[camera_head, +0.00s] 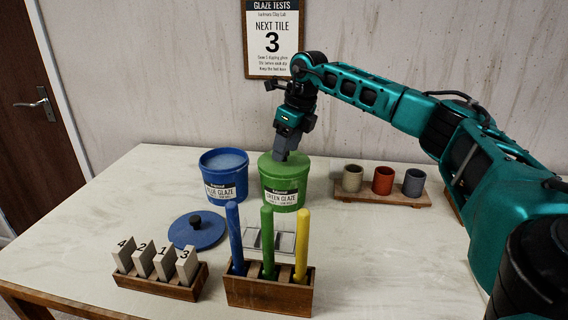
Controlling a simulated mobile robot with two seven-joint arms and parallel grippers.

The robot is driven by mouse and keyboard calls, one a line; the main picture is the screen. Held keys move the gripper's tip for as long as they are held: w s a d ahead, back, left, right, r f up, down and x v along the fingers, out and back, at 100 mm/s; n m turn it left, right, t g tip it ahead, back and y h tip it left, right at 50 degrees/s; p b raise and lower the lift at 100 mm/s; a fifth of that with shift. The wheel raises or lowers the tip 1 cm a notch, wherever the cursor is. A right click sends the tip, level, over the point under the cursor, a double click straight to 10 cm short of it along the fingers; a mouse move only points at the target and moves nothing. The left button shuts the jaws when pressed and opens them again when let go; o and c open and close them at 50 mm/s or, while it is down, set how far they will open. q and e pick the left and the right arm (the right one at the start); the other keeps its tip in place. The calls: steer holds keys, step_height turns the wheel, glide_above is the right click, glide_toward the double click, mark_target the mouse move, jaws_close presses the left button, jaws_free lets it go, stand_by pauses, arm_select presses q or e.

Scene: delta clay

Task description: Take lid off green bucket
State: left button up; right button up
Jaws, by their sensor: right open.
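The green bucket (285,195) stands upright on the table behind the wooden holder with colored sticks. Its green lid (270,162) covers the top. My right gripper (281,157) points down over the lid, its fingertips at or just above the lid's middle. The fingers hide the middle of the lid, so any knob there cannot be seen clearly. My right gripper is open. My left gripper is not in view.
An open blue bucket (224,178) stands close left of the green one, its blue lid (198,231) on the table. A tile rack (160,279), a stick holder (268,292) and a board with three cups (382,197) stand around. The table's left part (120,200) is clear.

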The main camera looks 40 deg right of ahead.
steer(key=shift+w+a+f, duration=0.1)
steer(key=shift+w+f, duration=0.05)
steer(key=shift+f, duration=0.35)
jaws_close()
steer(key=shift+r, duration=0.1)
